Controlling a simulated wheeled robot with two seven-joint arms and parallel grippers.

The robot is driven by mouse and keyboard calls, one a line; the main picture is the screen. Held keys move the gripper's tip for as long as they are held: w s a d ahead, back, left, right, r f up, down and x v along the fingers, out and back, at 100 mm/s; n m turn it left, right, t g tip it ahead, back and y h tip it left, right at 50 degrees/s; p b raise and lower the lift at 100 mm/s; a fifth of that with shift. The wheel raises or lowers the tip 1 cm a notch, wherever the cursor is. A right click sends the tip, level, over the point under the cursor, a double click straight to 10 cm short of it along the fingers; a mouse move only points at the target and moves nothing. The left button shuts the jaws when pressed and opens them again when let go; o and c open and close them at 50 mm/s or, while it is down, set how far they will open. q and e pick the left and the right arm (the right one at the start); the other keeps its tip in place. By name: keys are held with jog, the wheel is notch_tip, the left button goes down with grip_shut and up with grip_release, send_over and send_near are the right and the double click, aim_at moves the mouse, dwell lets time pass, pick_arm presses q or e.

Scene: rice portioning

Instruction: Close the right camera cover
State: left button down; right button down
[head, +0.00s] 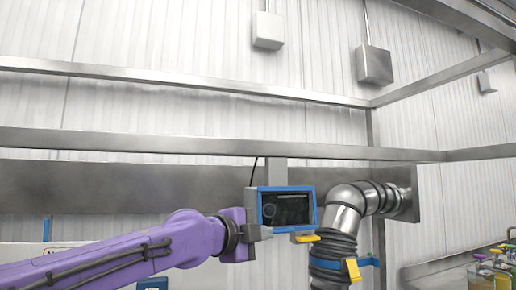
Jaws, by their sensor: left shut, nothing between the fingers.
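My purple left arm comes in from the lower left. Its grey left gripper (264,233) is shut and empty, at the lower left corner of a blue-framed dark panel (287,208). I cannot tell whether the fingertips touch the frame. A yellow tab (308,238) sticks out just below the panel's lower right corner. I cannot make out for certain which part is the right camera cover. My right gripper is not in view.
A bent silver duct (345,213) stands right of the panel, with a yellow lever (353,269) lower down. Metal beams (200,143) cross behind. Several colourful containers (490,275) stand at the far right.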

pick_arm(q)
jog(key=shift+w+f+m, duration=0.35)
jog(key=shift+w+m, duration=0.05)
jog(key=shift+w, duration=0.05)
dwell(0.4)
